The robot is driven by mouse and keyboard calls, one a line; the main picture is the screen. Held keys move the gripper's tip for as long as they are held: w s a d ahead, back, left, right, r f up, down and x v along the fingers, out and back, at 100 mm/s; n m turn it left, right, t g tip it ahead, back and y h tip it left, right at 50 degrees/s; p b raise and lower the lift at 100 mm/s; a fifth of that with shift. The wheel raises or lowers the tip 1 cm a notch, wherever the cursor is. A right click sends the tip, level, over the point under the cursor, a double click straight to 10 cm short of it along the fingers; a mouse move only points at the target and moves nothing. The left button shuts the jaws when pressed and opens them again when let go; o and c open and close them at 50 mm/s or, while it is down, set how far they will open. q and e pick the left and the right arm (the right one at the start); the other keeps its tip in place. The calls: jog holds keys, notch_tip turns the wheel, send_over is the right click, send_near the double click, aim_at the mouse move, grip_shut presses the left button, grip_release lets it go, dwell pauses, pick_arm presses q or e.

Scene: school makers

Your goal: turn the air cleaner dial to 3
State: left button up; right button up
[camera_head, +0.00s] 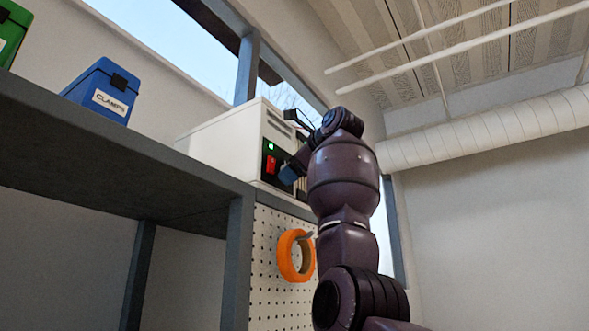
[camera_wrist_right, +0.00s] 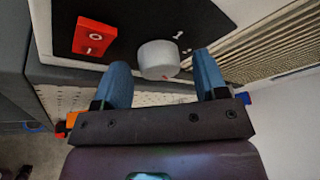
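The air cleaner (camera_head: 215,138) is a white box on top of the shelf in the head view. Its dark panel shows a lit green lamp. In the right wrist view its dial (camera_wrist_right: 157,57) is a light grey round knob on the black panel (camera_wrist_right: 135,25), with a small red mark at its lower edge. My right gripper (camera_wrist_right: 164,76) is open, with one blue finger on each side of the dial and visible gaps. In the head view its blue fingertip (camera_head: 288,174) is at the panel, and my arm hides the dial. My left gripper is out of view.
A red rocker switch (camera_wrist_right: 95,36) sits left of the dial, close to one finger. A vent grille (camera_wrist_right: 275,45) is on the right. An orange tape roll (camera_head: 285,257) hangs on the pegboard (camera_head: 265,290) below. A blue clamps bin (camera_head: 98,88) stands on the shelf (camera_head: 110,150).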

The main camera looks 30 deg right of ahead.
jog(key=b+v, duration=0.3)
jog(key=v, duration=0.7)
jog(key=shift+s, duration=0.35)
jog(key=shift+r, duration=0.1)
